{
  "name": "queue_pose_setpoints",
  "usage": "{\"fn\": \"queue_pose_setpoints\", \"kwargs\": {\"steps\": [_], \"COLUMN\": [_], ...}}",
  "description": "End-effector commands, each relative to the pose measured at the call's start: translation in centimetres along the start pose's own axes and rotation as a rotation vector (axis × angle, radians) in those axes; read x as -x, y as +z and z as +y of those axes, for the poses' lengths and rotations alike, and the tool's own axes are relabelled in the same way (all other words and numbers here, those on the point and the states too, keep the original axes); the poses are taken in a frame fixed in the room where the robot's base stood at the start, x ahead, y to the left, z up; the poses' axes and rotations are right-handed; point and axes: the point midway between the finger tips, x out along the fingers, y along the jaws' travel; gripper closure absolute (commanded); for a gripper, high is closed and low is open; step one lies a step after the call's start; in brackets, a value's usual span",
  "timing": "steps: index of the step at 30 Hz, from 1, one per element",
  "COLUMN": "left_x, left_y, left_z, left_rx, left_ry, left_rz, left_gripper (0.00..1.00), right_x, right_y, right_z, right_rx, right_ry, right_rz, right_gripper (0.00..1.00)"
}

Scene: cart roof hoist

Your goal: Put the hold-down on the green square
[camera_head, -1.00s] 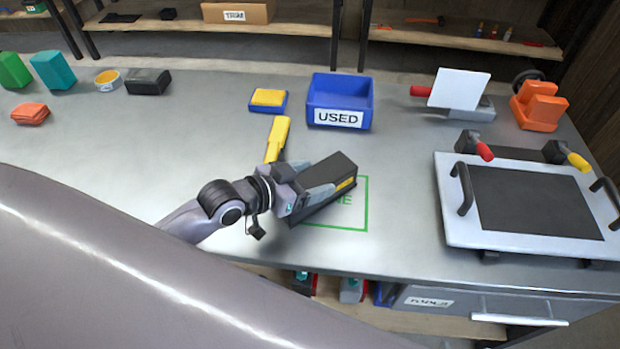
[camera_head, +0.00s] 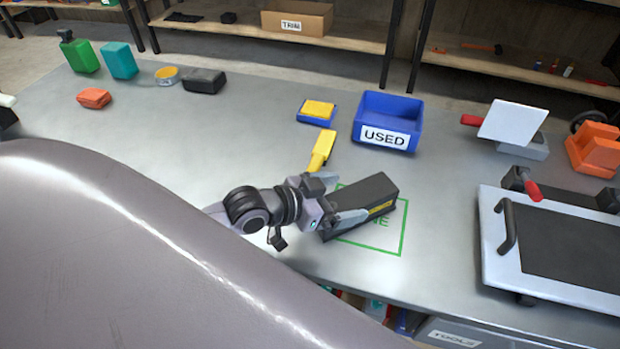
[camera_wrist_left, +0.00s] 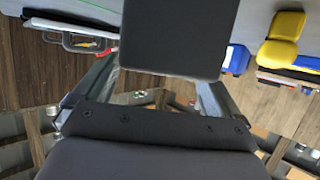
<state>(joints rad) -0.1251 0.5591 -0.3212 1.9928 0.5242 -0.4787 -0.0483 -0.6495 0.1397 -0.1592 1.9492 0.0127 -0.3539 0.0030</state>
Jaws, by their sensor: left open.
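The hold-down looks to be the long black block with a yellow label (camera_head: 368,198). It lies at an angle across the left and upper part of the green square (camera_head: 403,235), whose right and front lines show. My left gripper (camera_head: 340,200) is open at the block's near left end, a finger on either side. In the left wrist view the dark block (camera_wrist_left: 178,35) fills the space ahead of the spread fingers. Whether the fingers touch it I cannot tell. My right gripper is not in view.
A yellow-handled tool (camera_head: 322,150) lies just behind my left gripper. A blue USED bin (camera_head: 388,122) and a yellow-topped blue block (camera_head: 316,111) stand behind. A framed plate with handles (camera_head: 500,245) is at right. The bench in front of the square is clear.

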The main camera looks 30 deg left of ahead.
Motion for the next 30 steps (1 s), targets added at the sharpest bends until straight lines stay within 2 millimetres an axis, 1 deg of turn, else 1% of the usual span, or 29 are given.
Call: {"fn": "queue_pose_setpoints", "kwargs": {"steps": [1,6,12,15,22,30], "left_x": [1.0,3.9,6.7,7.7,9.1,9.4], "left_y": [0.1,0.0,0.0,0.1,0.0,-0.1], "left_z": [0.0,0.1,0.1,0.0,0.0,0.0], "left_rx": [-0.003,-0.003,-0.003,-0.001,0.0,0.0], "left_ry": [0.001,0.002,0.002,0.0,0.001,0.001], "left_rz": [-0.003,-0.003,-0.004,-0.002,0.0,0.001], "left_gripper": [0.02,0.02,0.02,0.02,0.02,0.02], "right_x": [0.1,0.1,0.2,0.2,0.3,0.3], "right_y": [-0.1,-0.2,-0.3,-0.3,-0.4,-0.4], "right_z": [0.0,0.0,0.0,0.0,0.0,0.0], "right_rx": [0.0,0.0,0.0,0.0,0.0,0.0], "right_ry": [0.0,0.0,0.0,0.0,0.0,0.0], "right_rz": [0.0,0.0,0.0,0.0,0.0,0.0], "right_gripper": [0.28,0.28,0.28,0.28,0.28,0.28]}}
